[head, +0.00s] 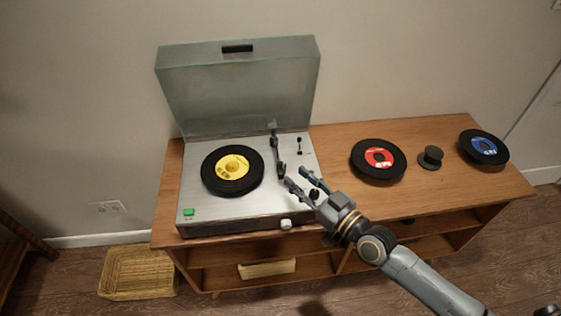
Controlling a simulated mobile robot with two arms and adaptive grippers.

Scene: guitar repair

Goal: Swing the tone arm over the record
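The turntable (200,209) has its clear lid (238,85) raised. A black record with a yellow label (233,167) lies on its platter. The dark tone arm (275,152) stands to the right of the record, with its lower end near the right side of the deck. It is not over the record. My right gripper (295,178) reaches in from the lower right, over the deck's right side. Its two fingers are apart, just right of the tone arm's lower end. I cannot tell whether they touch it. My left gripper is not in view.
A red-label record (379,158), a dark round knob-like piece (430,158) and a blue-label record (484,147) sit on the wooden cabinet (330,143) at right. The deck has a green button (188,212) and a pale knob (286,224). A wicker basket (138,274) stands on the floor.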

